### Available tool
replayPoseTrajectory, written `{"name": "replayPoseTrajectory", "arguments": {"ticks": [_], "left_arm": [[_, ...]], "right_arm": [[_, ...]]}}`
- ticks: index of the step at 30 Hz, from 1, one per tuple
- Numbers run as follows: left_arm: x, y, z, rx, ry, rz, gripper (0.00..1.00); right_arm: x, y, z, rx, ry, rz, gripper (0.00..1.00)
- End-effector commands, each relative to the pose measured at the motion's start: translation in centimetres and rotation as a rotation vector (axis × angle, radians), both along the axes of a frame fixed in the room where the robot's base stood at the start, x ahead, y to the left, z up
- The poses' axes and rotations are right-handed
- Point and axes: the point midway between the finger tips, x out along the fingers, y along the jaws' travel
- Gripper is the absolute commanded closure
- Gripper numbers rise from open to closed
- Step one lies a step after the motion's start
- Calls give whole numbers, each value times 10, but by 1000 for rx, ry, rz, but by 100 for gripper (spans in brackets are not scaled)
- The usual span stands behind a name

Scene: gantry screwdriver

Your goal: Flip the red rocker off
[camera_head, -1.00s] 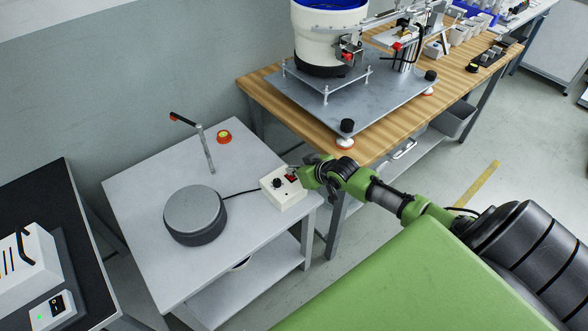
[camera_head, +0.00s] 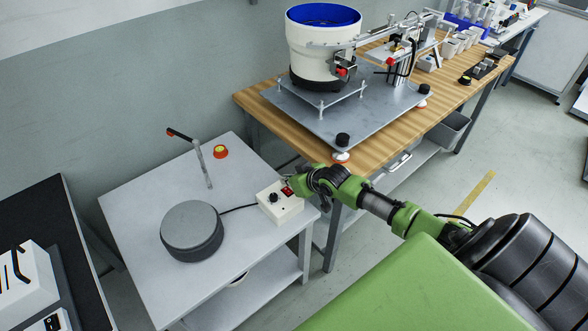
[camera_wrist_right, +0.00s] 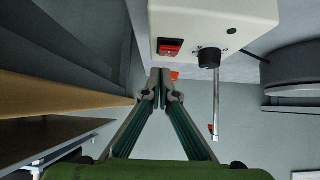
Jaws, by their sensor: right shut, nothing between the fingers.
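The red rocker (camera_head: 287,191) is on top of a small white control box (camera_head: 282,207), beside a black knob. The box sits at the right edge of a grey table. In the right wrist view the rocker (camera_wrist_right: 170,47) lies just beyond my fingertips, with the box (camera_wrist_right: 215,18) above. My right gripper (camera_head: 293,183) reaches in from the right, by the rocker. Its fingertips (camera_wrist_right: 160,75) are together with nothing between them. They look close to the rocker, but I cannot tell whether they touch. My left gripper is out of view.
A round grey-and-black unit (camera_head: 192,230) is cabled to the box. A post with a lever (camera_head: 203,165) and a red-yellow button (camera_head: 221,151) stand behind. A wooden bench (camera_head: 262,105) carries a bowl feeder (camera_head: 322,50) close by, behind my right arm.

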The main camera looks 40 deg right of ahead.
Motion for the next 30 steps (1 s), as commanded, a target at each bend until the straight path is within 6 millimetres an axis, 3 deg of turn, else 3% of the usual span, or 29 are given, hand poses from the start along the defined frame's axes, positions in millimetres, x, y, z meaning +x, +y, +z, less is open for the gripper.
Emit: {"name": "replayPoseTrajectory", "arguments": {"ticks": [1, 7, 21, 30], "left_arm": [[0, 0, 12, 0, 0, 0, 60], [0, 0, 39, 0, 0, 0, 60], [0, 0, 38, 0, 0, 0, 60], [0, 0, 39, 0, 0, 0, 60]], "right_arm": [[1, 0, 12, 0, -1, 0, 100], [5, 3, 39, 1, 0, -2, 100], [-44, -1, 94, -3, 1, 1, 100], [-56, -2, 110, -1, 0, -1, 100]]}}
